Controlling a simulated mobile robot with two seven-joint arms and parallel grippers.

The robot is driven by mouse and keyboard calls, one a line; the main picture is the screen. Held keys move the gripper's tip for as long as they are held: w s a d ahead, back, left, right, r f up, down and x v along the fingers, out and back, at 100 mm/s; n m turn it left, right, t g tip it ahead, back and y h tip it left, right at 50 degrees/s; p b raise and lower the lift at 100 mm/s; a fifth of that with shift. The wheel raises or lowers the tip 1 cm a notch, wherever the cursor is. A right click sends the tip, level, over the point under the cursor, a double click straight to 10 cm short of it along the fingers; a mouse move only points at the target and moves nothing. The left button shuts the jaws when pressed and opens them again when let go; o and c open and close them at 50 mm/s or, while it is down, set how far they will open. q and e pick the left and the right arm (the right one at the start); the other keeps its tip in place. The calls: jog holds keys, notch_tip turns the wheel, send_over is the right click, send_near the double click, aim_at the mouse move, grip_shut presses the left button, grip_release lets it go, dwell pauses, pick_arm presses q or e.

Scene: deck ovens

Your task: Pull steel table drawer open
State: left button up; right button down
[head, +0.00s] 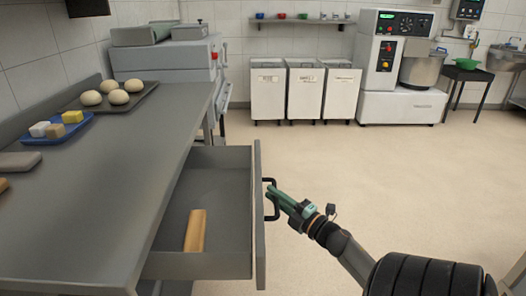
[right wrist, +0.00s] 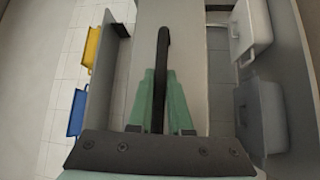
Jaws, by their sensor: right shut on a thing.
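The steel table (head: 115,180) stands at the left of the head view. Its drawer (head: 205,265) is pulled out to the right, and its inside shows. A wooden rolling-pin-like piece (head: 195,231) lies in the drawer. My right gripper (head: 277,199) is shut on the dark handle (head: 270,184) on the drawer's front panel (head: 259,225). In the right wrist view the green fingers of my right gripper (right wrist: 152,100) close on both sides of the dark handle bar (right wrist: 162,60). My left gripper is not in view.
Dough balls sit on a dark tray (head: 142,91) on the table, beside a blue tray (head: 73,131) with small blocks. White bins (head: 268,92) and a mixer (head: 405,75) stand along the back wall. The floor (head: 400,165) right of the drawer is clear.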

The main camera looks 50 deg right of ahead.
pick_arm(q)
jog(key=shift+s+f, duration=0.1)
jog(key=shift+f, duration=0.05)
pick_arm(e)
jog(key=shift+s+d, duration=0.15)
jog(key=shift+s, duration=0.05)
jog(key=c, duration=0.8)
grip_release()
jog(key=shift+c, duration=0.2)
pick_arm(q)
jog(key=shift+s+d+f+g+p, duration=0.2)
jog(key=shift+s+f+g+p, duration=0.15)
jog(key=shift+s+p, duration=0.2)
pick_arm(e)
jog(key=s+a+f, duration=0.1)
jog(key=s, duration=1.1)
jog(key=shift+s+f, duration=0.2)
jog(key=shift+f, duration=0.1)
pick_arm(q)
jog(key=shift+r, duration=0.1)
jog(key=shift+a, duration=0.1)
